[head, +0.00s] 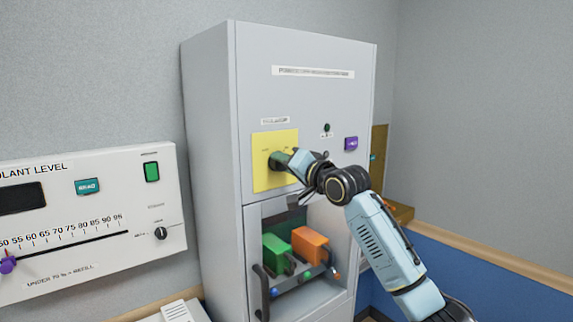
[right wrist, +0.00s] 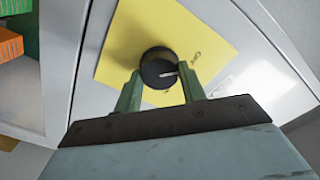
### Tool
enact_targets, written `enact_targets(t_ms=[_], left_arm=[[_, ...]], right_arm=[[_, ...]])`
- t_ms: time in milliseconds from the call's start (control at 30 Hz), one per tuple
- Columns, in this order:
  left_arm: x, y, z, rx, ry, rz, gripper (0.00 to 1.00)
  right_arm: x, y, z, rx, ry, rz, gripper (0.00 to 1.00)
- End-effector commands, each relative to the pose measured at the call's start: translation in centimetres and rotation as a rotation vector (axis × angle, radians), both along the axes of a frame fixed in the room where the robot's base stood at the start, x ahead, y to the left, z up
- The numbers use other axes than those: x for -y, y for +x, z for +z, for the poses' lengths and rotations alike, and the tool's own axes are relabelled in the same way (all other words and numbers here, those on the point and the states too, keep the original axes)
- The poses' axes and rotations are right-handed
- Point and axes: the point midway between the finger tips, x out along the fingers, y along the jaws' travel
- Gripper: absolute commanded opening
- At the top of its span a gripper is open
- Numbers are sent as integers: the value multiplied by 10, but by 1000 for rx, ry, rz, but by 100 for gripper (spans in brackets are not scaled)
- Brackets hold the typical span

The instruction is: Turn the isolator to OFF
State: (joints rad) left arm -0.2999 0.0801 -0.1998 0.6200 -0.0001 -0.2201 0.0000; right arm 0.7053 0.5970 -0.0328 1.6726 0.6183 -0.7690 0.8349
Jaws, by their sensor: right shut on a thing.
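The isolator is a round black knob (right wrist: 158,68) with a pale pointer line, on a yellow plate (head: 262,177) on the front of a tall grey cabinet. My right gripper (head: 284,160) reaches the knob from the right in the head view. In the right wrist view its two green fingers (right wrist: 160,85) are shut on the knob, one on each side. The pointer line points to the right in that view. My left gripper is not in view.
Below the plate, an open bay holds a green block (head: 277,249) and an orange block (head: 310,246) with a dark handle beside them. A purple button (head: 351,143) sits right of the plate. A coolant level panel (head: 90,215) stands at left.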

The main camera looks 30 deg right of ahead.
Motion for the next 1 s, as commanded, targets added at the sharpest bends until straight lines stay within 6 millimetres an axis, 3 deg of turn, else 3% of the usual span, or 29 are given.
enact_targets(t_ms=[533, 567, 700, 1000], left_arm=[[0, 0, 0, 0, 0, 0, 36], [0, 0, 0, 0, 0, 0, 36], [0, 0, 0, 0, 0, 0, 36], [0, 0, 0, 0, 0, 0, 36]], right_arm=[[0, 0, 0, 2, -29, -1, 18], [0, 0, 0, 2, -29, -1, 42], [0, 0, 0, 3, -28, -1, 60], [0, 0, 0, 3, -25, -1, 62]])
